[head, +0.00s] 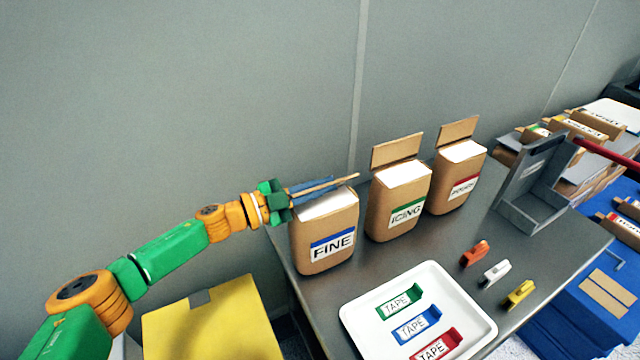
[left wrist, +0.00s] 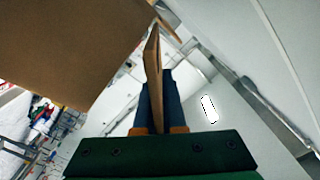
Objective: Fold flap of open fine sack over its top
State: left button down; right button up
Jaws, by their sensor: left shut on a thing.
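The fine sack (head: 325,257) is a brown paper bag with a blue-banded FINE label, standing upright at the table's left back corner. Its white top (head: 325,204) shows. Its brown flap (head: 343,181) looks like a thin strip, nearly edge-on, above the back of the top. My left gripper (head: 318,185) reaches in from the left and is shut on the flap. In the left wrist view, the flap (left wrist: 154,70) stands edge-on between the blue fingers (left wrist: 158,98), and a large brown face, likely the sack (left wrist: 65,45), fills the upper left. My right gripper is out of view.
The icing sack (head: 398,205) and a red-labelled sack (head: 458,183) stand to the right with flaps up. A white tray (head: 352,316) holds several tape pieces. Three small clips (head: 494,272) lie right of it. A grey metal frame (head: 530,190) stands at the right.

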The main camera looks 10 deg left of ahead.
pick_arm(q)
jog(key=m, duration=0.1)
jog(key=f+m+b, duration=0.1)
jog(key=shift+s+d+f+m, duration=0.15)
jog(key=shift+s+d+m, duration=0.15)
jog(key=shift+s+m, duration=0.1)
jog(key=shift+s+d+f+m+b, duration=0.15)
jog(key=shift+f+m+b, duration=0.15)
jog(key=shift+m, duration=0.35)
jog(key=shift+s+f+m+b, duration=0.15)
jog(key=shift+m+b, duration=0.1)
jog(key=shift+m, duration=0.4)
jog(key=c, duration=1)
grip_release()
